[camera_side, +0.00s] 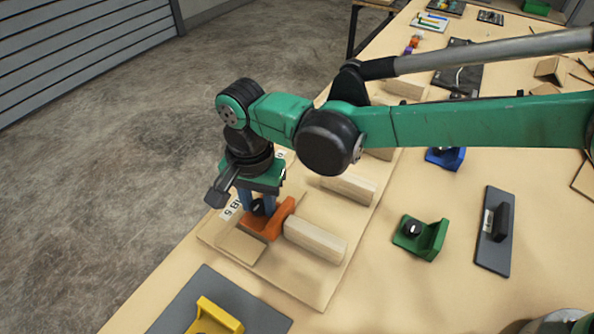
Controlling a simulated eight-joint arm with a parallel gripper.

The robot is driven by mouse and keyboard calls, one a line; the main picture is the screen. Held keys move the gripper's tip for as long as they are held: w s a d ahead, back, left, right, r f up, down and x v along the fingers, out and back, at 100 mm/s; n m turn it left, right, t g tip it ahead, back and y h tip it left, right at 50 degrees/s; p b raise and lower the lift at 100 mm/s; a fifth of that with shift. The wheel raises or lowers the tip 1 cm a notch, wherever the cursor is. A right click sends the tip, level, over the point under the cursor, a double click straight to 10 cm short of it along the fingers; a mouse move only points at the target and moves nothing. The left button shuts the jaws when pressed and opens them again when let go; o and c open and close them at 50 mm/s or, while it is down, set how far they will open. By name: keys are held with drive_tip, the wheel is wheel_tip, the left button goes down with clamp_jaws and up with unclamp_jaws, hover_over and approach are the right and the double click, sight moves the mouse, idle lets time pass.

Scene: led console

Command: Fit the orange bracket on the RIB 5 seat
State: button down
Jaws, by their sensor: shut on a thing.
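The orange bracket (270,224) is at the near left part of the wooden rib board (309,288), against the end of a wooden rib (315,239). My gripper (256,207) points down and is shut on the bracket, with its blue fingers around the bracket's black knob. A label ending in "B 5" (232,210) shows on the board beside the gripper, partly hidden by it. The bracket looks level and low on the board. I cannot tell whether its underside rests fully on the seat.
A green bracket (420,238) and a dark plate with a black handle (495,231) lie on the table to the right. A yellow bracket (213,318) is on a grey mat (262,316) in front. A blue bracket (446,157) is farther back. More ribs stand behind, partly under my arm.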

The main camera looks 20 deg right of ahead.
sight(259, 204)
drive_tip(key=shift+f, duration=0.65)
idle(0.3)
drive_tip(key=shift+c, duration=2.4)
unclamp_jaws()
drive_tip(key=shift+r, duration=2.85)
drive_tip(key=w+d+r+n+t+y, duration=0.1)
drive_tip(key=d+r, duration=0.3)
drive_tip(key=d, duration=0.4)
drive_tip(key=w+d+r+n+t, duration=0.15)
drive_tip(key=d+r, duration=0.25)
drive_tip(key=d, duration=0.4)
drive_tip(key=s+d+f+n+t, duration=0.1)
drive_tip(key=s+d+t, duration=0.1)
drive_tip(key=s+d, duration=0.2)
drive_tip(key=s+d+n+t+h, duration=0.1)
drive_tip(key=s+d, duration=0.3)
drive_tip(key=d, duration=0.7)
drive_tip(key=shift+s+d+f+n+t, duration=0.2)
drive_tip(key=shift+s+f+n+t, duration=0.15)
drive_tip(key=shift+n+t, duration=0.45)
